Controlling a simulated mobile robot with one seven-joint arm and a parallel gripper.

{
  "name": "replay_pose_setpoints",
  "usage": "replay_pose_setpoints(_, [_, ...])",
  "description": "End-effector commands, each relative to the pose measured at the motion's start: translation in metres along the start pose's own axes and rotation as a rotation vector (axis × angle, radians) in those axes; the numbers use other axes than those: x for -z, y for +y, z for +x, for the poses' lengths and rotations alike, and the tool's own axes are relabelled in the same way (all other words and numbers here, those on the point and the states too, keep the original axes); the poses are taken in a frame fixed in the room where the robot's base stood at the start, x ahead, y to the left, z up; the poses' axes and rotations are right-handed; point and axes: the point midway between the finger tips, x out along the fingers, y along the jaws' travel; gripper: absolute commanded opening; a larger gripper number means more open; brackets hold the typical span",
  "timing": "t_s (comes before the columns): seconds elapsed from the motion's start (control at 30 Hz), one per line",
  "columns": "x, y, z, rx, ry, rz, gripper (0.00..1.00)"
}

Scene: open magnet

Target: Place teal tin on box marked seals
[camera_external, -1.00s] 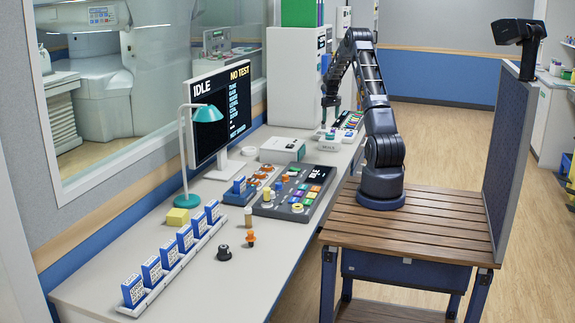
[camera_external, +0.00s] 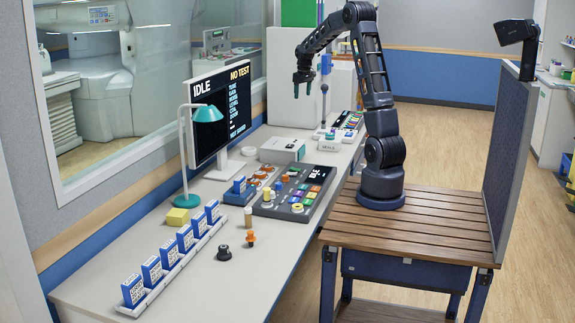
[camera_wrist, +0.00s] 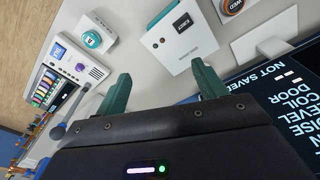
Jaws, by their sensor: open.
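A round tin with a teal top (camera_wrist: 92,40) shows at the upper left of the wrist view. It appears to rest on a small white block or box (camera_external: 328,143), which stands toward the far end of the desk. I cannot read which box is marked seals. My gripper (camera_external: 302,77) is open and empty, raised well above the desk. Its fingers (camera_wrist: 160,87) are wide apart in the wrist view.
The monitor (camera_external: 221,112) stands left of the larger box. A thin upright stalk (camera_external: 324,102) rises near the small box. A button console (camera_external: 292,192) and a row of blue cards (camera_external: 172,255) occupy the nearer desk.

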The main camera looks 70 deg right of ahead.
Motion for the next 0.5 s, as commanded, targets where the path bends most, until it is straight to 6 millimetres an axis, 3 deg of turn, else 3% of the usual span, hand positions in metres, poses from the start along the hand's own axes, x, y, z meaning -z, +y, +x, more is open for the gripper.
replay_pose_setpoints(0.03, [-0.006, -0.025, -0.017, -0.002, 0.014, -0.021, 0.71])
replay_pose_setpoints(0.2, [-0.035, -0.095, -0.059, -0.001, 0.049, -0.074, 0.71])
replay_pose_setpoints(0.5, [-0.110, -0.200, -0.117, 0.012, 0.114, -0.165, 0.71])
